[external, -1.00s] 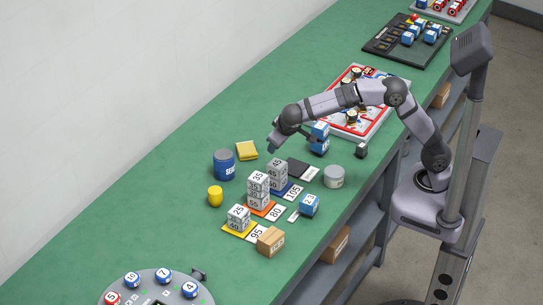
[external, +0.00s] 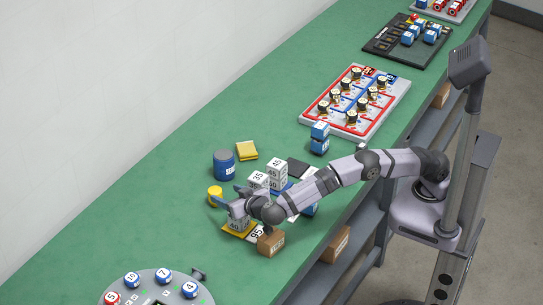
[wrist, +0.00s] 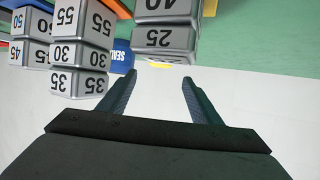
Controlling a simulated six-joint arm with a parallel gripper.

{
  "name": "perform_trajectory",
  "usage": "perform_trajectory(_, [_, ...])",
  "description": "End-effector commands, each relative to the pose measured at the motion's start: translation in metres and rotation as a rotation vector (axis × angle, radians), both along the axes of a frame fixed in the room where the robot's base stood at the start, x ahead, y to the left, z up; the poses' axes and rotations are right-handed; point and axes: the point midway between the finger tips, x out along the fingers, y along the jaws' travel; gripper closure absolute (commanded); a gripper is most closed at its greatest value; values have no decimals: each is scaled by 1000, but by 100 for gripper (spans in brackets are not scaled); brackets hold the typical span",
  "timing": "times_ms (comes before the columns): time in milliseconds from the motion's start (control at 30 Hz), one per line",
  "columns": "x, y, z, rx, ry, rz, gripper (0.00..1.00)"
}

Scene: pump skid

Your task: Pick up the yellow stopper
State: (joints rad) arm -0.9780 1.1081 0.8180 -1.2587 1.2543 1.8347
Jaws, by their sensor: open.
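The yellow stopper (external: 215,194) is a small upright cylinder on the green bench, left of the stacked grey number blocks. In the wrist view only a yellow sliver of it (wrist: 157,64) shows past the edge of a grey block, roughly in line with the gap between my fingers; the rest is hidden. My gripper (external: 227,196) reaches over the front grey stack towards the stopper, with its fingers close to it. In the wrist view my gripper (wrist: 159,78) is open, with nothing between its fingers. I cannot tell whether a finger touches the stopper.
Grey number blocks (wrist: 165,38) stand near my fingers, with more stacks (wrist: 80,55) to the left in the wrist view. A blue can (external: 224,167) and a yellow pad (external: 247,150) lie behind the stopper. A cardboard box (external: 271,243) sits below my wrist. The bench left of the stopper is clear.

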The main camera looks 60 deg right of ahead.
Motion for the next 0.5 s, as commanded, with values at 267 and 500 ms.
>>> perform_trajectory(267, [8, -4, -6, 0, 1, -2, 41])
perform_trajectory(500, [13, -6, -8, 0, 1, -1, 41])
